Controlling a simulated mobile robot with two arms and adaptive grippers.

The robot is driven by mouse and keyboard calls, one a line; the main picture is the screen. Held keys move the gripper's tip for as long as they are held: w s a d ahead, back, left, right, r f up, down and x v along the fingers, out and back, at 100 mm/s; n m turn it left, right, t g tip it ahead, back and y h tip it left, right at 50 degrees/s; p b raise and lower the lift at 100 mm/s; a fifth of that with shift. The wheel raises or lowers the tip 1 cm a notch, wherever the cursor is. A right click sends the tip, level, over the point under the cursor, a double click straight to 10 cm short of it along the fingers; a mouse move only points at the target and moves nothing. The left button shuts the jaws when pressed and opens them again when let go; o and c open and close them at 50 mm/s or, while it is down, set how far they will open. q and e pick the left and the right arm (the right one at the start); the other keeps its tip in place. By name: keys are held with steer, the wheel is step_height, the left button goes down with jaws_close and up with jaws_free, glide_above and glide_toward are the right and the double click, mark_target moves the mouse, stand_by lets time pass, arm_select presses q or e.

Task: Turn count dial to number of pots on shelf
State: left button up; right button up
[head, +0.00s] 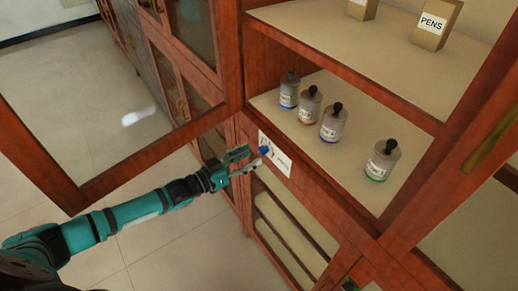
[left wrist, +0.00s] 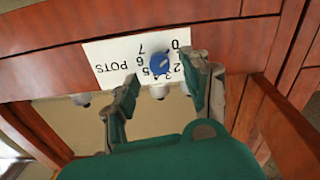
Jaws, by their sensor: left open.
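The blue count dial (head: 264,150) sits on a white card (head: 281,163) on the cabinet's red-brown front rail. In the left wrist view the dial (left wrist: 160,64) is on the upside-down card (left wrist: 104,52), printed with numbers and "POTS"; its pointer setting is not clear. A small dark and green part at the bottom edge may be my right gripper.
Boxes, one marked "PENS" (head: 437,25), stand on the upper shelf. Below the card is another glazed compartment (head: 290,235). Floor is clear at the lower left.

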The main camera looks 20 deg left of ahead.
mark_target(259, 152)
arm_select(q)
steer(key=x, duration=0.4)
jaws_close()
stand_by(0.4)
